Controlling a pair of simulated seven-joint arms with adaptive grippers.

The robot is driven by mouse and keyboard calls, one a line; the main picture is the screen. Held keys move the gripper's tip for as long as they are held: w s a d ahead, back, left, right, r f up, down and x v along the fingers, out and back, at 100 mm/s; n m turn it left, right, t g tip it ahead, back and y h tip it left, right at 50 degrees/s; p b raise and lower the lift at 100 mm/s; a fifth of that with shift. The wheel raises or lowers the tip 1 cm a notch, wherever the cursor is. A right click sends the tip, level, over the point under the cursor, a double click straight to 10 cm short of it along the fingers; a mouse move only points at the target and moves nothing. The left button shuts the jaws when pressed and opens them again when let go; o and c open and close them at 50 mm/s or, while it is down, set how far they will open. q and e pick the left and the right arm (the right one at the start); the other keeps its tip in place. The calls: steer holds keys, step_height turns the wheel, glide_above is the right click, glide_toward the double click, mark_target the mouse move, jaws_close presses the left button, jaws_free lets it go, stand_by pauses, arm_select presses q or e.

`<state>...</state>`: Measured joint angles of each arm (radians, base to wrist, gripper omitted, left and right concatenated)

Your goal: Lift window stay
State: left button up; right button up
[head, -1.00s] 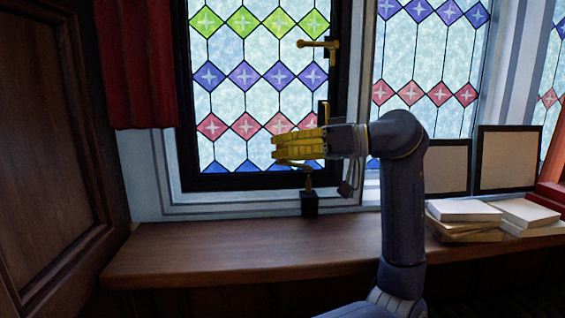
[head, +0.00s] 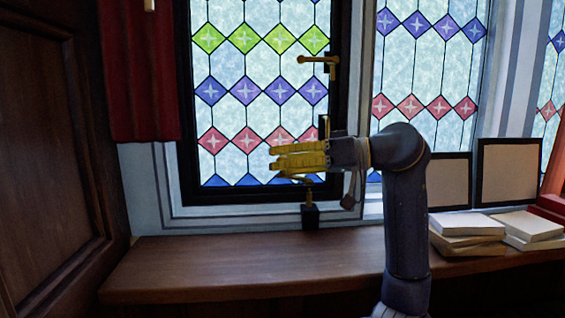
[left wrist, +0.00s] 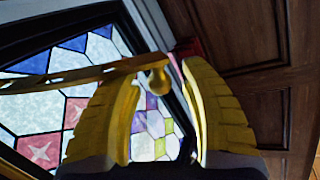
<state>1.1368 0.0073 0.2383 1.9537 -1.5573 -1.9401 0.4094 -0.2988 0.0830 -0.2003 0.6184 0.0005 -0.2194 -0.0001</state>
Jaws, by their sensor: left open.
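The window stay is a brass piece (head: 309,192) standing on a black block at the foot of the dark window frame, with a curved end reaching left. My left gripper (head: 272,157) is beside the window just above this curved end, fingers pointing left. In the left wrist view, a long brass bar (left wrist: 62,78) with a rounded knob (left wrist: 157,80) lies across the gap between the tips of my open left gripper (left wrist: 158,72). I cannot tell whether the fingers touch it. My right gripper is in neither view.
A brass window handle (head: 318,60) sits higher on the frame. The wooden sill (head: 230,265) is clear on the left. Books (head: 468,225) and framed panels (head: 507,165) stand at right. A red curtain (head: 138,75) and a wood panel (head: 45,150) close off the left.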

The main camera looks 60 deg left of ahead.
arm_select(q)
steer(key=v, duration=1.1)
steer(key=shift+w+d, duration=0.25)
steer(key=shift+d, duration=0.05)
